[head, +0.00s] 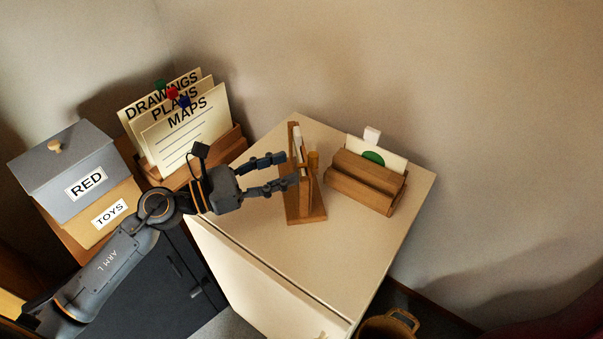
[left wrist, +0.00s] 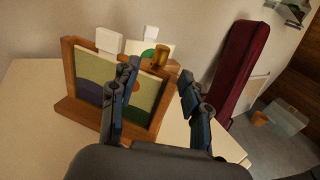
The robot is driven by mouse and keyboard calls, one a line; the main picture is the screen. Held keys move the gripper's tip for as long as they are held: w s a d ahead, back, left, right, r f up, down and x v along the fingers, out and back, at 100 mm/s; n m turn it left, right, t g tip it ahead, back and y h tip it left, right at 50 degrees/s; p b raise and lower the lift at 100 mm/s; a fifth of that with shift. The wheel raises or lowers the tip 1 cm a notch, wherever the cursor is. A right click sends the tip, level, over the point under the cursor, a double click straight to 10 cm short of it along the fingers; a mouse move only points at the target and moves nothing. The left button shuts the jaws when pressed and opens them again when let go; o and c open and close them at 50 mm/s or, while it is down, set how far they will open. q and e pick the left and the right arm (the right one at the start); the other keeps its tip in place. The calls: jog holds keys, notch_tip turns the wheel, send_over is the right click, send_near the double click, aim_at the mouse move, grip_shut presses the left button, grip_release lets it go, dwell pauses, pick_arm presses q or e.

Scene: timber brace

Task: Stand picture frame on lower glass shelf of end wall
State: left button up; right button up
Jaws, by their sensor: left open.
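The picture frame (head: 303,172) has a wooden border and stands upright on a wooden base on top of a cream cabinet. In the left wrist view the picture frame (left wrist: 90,77) shows a painting of green and purple hills. My left gripper (head: 284,170) is open and level with the frame, its fingertips at the frame's near side. In the left wrist view one finger of my left gripper (left wrist: 160,85) overlaps the painting and the other is right of the frame's edge; contact cannot be told. My right gripper is out of view.
A wooden card holder (head: 365,183) stands close to the right of the frame. The cabinet top (head: 270,240) is clear in front. A wall rises behind.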

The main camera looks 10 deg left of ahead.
aim_at(308, 161)
pick_arm(q)
jog(key=shift+w+d+r, duration=0.1)
jog(key=shift+w+d, duration=0.3)
jog(key=shift+d, duration=0.15)
jog(key=shift+w+d, duration=0.15)
jog(key=shift+d, duration=0.1)
jog(key=p+x, duration=0.2)
jog(key=x, duration=0.3)
jog(key=shift+w+d, duration=0.2)
jog(key=shift+d, duration=0.05)
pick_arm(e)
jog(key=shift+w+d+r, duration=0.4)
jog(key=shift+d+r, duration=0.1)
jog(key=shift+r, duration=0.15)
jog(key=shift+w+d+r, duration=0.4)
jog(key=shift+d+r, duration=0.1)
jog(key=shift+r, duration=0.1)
pick_arm(q)
jog(key=shift+c, duration=0.4)
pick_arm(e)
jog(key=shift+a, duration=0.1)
pick_arm(q)
grip_shut()
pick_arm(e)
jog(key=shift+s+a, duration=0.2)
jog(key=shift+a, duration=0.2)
